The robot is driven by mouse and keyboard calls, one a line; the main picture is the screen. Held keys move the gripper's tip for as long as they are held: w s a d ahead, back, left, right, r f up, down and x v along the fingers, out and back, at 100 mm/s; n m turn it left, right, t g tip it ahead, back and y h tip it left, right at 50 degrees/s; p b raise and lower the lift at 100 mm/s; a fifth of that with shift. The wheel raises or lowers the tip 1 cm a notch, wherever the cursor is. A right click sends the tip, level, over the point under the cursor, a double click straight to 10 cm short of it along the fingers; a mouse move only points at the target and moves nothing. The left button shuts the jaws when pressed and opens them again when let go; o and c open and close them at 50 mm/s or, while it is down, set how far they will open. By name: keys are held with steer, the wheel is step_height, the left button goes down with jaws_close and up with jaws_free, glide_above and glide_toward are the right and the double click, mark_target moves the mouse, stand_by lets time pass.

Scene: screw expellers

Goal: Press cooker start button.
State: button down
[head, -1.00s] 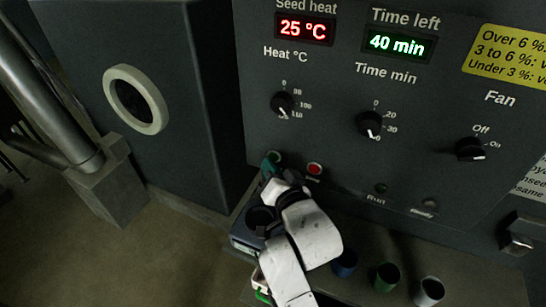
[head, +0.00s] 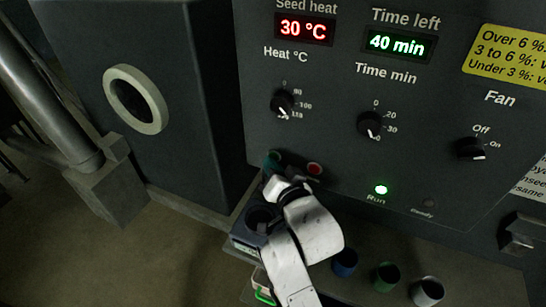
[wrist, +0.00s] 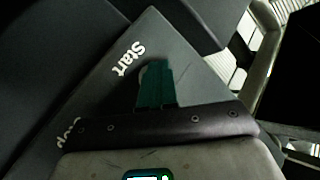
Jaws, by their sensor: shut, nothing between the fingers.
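The cooker's dark control panel (head: 330,125) fills the middle of the head view. The round green start button (head: 272,158) is at its lower left, partly hidden by my gripper (head: 270,172). The red stop button (head: 314,169) is just to its right. In the wrist view, my gripper's teal fingers (wrist: 154,85) are shut and empty, with their tips at the button beside the "Start" label (wrist: 129,58). I cannot tell whether they still touch it. The green Run lamp (head: 381,189) is lit. The red heat display (head: 304,29) reads 30 °C and the time display (head: 397,43) reads 40 min.
Heat knob (head: 283,104), time knob (head: 370,124) and fan knob (head: 470,148) sit above the buttons. Blue (head: 345,262), green (head: 386,276) and white (head: 427,291) cups stand on the ledge below. A metal pipe (head: 50,90) rises at the left.

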steer(key=shift+s, duration=0.15)
steer(key=shift+s+a, duration=0.2)
steer(key=shift+s, duration=0.45)
steer(key=shift+s+a, duration=0.1)
steer(key=shift+s+a+b, duration=0.15)
steer(key=shift+s+a, duration=0.1)
steer(key=shift+s, duration=0.5)
steer(key=shift+s+a+b, duration=0.15)
steer(key=shift+s+a, duration=0.15)
steer(key=shift+s, duration=0.5)
steer(key=shift+s+a+b, duration=0.15)
steer(key=shift+s+a, duration=0.1)
steer(key=shift+s, duration=0.5)
